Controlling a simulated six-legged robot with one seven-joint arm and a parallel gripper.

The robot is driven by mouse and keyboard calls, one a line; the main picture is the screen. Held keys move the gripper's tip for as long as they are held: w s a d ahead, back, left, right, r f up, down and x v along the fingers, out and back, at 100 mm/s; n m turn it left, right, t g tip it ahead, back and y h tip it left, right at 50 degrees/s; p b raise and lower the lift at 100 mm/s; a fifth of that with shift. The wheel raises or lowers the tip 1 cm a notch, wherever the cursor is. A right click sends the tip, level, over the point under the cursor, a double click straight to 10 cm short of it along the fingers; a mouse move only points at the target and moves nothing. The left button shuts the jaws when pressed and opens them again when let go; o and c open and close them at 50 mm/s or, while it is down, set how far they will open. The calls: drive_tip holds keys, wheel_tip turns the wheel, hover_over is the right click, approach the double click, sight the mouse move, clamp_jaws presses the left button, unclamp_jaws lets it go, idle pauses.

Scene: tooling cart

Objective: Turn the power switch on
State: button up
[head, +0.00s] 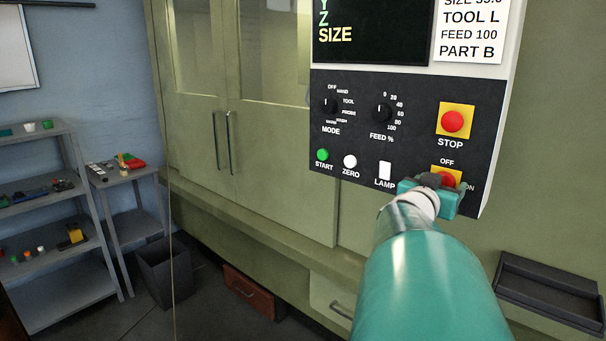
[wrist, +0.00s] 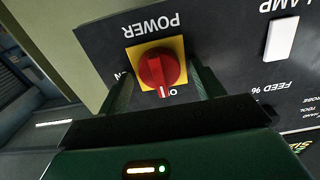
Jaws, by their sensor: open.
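The power switch is a red rotary knob (wrist: 160,68) on a yellow plate, on the dark control panel, seen upside down in the wrist view. Its white mark points at the OFF label, and the ON label is to the left, partly hidden by a finger. In the head view the power switch (head: 447,178) is partly covered by my gripper (head: 432,188). My gripper (wrist: 162,82) is open, with one finger on each side of the knob. Gaps show between the fingers and the knob; I cannot tell how far the tips are from the panel.
Above the switch is the red STOP button (head: 453,121). To its left are the white LAMP switch (head: 385,171), the ZERO button (head: 350,161), the green START button (head: 322,155) and two dials. A dark tray (head: 548,290) is at the lower right.

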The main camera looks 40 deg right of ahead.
drive_tip(key=shift+a+r, duration=0.1)
drive_tip(key=shift+a, duration=0.1)
drive_tip(key=c, duration=1)
drive_tip(key=shift+m, duration=0.4)
drive_tip(key=shift+s+d+f+m, duration=0.1)
drive_tip(key=shift+m, duration=2.75)
drive_tip(key=shift+s+f+m, duration=0.1)
drive_tip(key=shift+m, duration=2.8)
drive_tip(key=shift+s+d+f+m, duration=0.1)
drive_tip(key=shift+m, duration=2.75)
drive_tip(key=shift+o, duration=0.2)
